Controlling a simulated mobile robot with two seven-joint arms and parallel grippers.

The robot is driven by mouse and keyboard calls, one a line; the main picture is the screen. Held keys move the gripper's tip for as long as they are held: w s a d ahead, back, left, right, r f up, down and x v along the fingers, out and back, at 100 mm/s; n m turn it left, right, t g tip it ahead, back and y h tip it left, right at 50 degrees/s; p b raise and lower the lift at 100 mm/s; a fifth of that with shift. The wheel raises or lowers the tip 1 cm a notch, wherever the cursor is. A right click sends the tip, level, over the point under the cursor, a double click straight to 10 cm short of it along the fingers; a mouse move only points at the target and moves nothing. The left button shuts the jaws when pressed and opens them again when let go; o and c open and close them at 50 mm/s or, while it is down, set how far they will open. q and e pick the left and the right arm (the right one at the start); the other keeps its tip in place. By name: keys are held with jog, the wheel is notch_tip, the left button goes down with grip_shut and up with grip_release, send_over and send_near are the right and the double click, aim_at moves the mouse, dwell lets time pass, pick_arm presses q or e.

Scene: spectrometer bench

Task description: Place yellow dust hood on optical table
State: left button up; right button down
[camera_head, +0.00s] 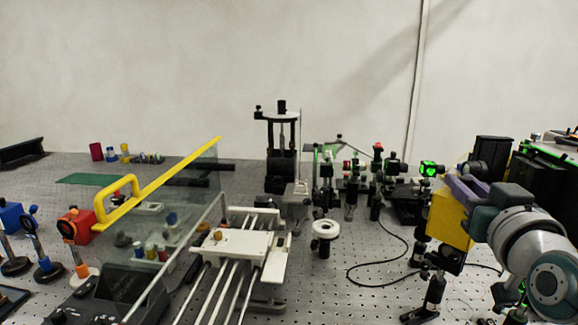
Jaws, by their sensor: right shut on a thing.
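The yellow dust hood (449,220) is a box-like yellow piece at the right of the head view. My right gripper (464,187), with purple fingers, is shut on its upper part. The hood appears tilted, above or in front of black post-mounted optics; whether it touches them I cannot tell. My arm hides its right side. The optical table (340,290) is a grey, perforated surface across the view. My left gripper is not in view.
A clear panel with a yellow-handled edge (160,182) stands tilted at left. A white rail stage (238,246) is at centre front. Several black optic mounts (350,185) crowd the middle back. A black cable (378,263) loops over a fairly bare patch of table.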

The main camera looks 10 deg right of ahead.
jog(key=shift+s+d+r+n+y, duration=0.9)
jog(key=shift+s+r+n+y, duration=0.7)
jog(key=shift+s+r+y, duration=1.4)
jog(key=s+a+r+n+g+y, duration=0.3)
jog(key=s+a+r+n+y, duration=0.15)
jog(key=s+a+y, duration=0.3)
jog(key=s+a+r+n+g+y, duration=0.4)
jog(key=s+a+n+y, duration=0.25)
jog(key=a, duration=0.25)
notch_tip(320, 180, up, 31)
jog(key=s+p, duration=0.1)
jog(key=p, duration=3.4)
jog(key=shift+r+m+h+p, duration=0.2)
jog(key=shift+m+h+p, duration=0.1)
jog(key=shift+h+p, duration=0.1)
